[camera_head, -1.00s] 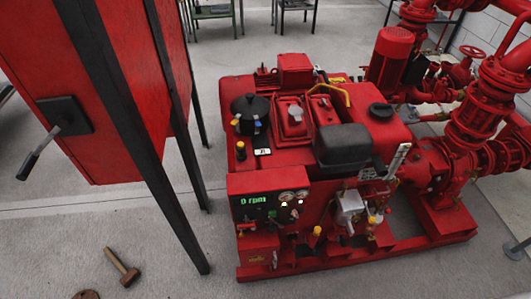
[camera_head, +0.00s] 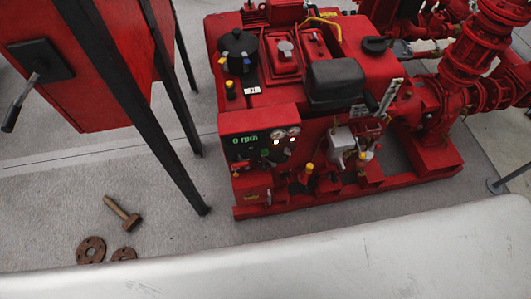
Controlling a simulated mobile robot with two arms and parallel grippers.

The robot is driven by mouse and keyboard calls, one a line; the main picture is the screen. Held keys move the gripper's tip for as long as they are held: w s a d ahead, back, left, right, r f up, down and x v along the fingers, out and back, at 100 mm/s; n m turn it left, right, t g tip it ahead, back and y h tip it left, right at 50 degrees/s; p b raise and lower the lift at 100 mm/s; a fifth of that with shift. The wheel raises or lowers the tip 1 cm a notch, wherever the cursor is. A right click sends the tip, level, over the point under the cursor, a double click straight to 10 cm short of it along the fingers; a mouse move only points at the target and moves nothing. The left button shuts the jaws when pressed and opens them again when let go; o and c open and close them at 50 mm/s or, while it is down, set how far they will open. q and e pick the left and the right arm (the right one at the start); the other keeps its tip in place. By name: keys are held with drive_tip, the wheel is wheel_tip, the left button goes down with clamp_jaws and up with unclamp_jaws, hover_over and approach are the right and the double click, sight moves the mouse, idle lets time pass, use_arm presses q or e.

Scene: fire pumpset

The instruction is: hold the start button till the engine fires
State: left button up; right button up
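The red engine pumpset (camera_head: 290,85) stands on its red base frame at the centre right. Its control panel (camera_head: 259,145) faces me, with a green "0 rpm" readout (camera_head: 246,139), two round gauges (camera_head: 285,133) and small lit lamps below them. The start button is too small to tell apart on the panel. Neither of my grippers shows in the head view.
A red cabinet (camera_head: 85,90) on black legs with a lever handle (camera_head: 25,95) stands at left. A rusty bolt (camera_head: 124,214) and two flange discs (camera_head: 91,250) lie on the floor. A pale smooth surface (camera_head: 300,262) fills the bottom edge.

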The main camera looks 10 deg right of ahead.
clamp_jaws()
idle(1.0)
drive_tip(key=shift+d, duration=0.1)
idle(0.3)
